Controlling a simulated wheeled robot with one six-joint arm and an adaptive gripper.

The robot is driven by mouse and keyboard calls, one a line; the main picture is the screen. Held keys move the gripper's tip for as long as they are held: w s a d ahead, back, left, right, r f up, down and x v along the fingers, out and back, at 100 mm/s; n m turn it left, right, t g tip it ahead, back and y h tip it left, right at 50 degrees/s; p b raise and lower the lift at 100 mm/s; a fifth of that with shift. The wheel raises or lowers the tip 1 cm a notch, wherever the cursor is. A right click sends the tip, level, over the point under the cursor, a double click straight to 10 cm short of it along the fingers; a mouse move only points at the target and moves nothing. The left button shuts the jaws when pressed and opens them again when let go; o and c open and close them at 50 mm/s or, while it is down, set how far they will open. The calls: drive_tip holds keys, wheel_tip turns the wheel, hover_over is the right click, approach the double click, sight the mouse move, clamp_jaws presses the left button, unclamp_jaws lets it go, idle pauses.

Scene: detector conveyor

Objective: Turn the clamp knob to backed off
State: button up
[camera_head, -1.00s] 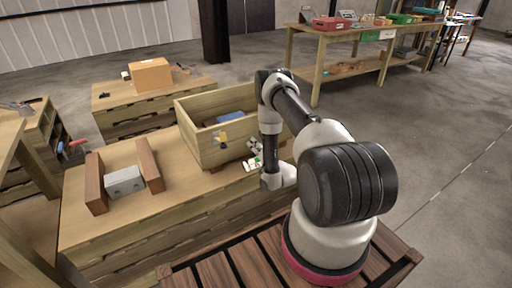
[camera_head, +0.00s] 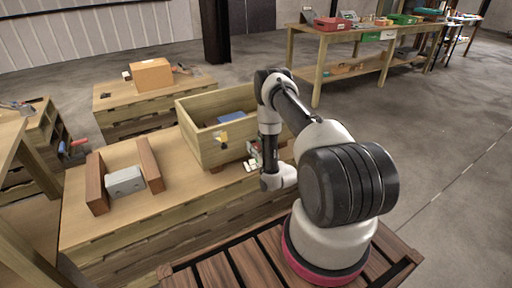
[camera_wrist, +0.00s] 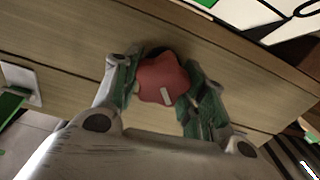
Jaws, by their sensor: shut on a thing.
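The clamp knob is the red lobed knob (camera_wrist: 162,80) with a pale mark on its face, at the upper middle of the wrist view. It sits against the wooden face of the box. My gripper (camera_wrist: 161,88) is shut on the knob, with a green-padded finger on either side. In the head view, my gripper (camera_head: 254,154) is at the front of the wooden box (camera_head: 190,146), mostly hidden by my arm. The knob cannot be made out there.
Two brown wooden blocks (camera_head: 96,182) with a grey block (camera_head: 125,182) between them stand left on the bench top (camera_head: 100,228). A blue item (camera_head: 230,117) is inside the box. An orange box (camera_head: 151,75) stands on the bench behind.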

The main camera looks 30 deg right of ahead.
drive_tip(key=n, duration=0.7)
drive_tip(key=shift+s+a+f, duration=0.1)
drive_tip(key=shift+a+f, duration=0.1)
drive_tip(key=n, duration=0.4)
drive_tip(key=shift+f, duration=0.1)
drive_tip(key=n, duration=0.4)
drive_tip(key=shift+f, duration=0.1)
drive_tip(key=n, duration=0.4)
drive_tip(key=shift+f, duration=0.1)
drive_tip(key=n, duration=0.4)
drive_tip(key=shift+f+n, duration=0.1)
drive_tip(key=shift+n, duration=0.2)
drive_tip(key=n, duration=0.3)
drive_tip(key=shift+n, duration=0.3)
drive_tip(key=shift+d+f+n, duration=0.1)
drive_tip(key=shift+d+n, duration=0.05)
drive_tip(key=shift+n, duration=1.95)
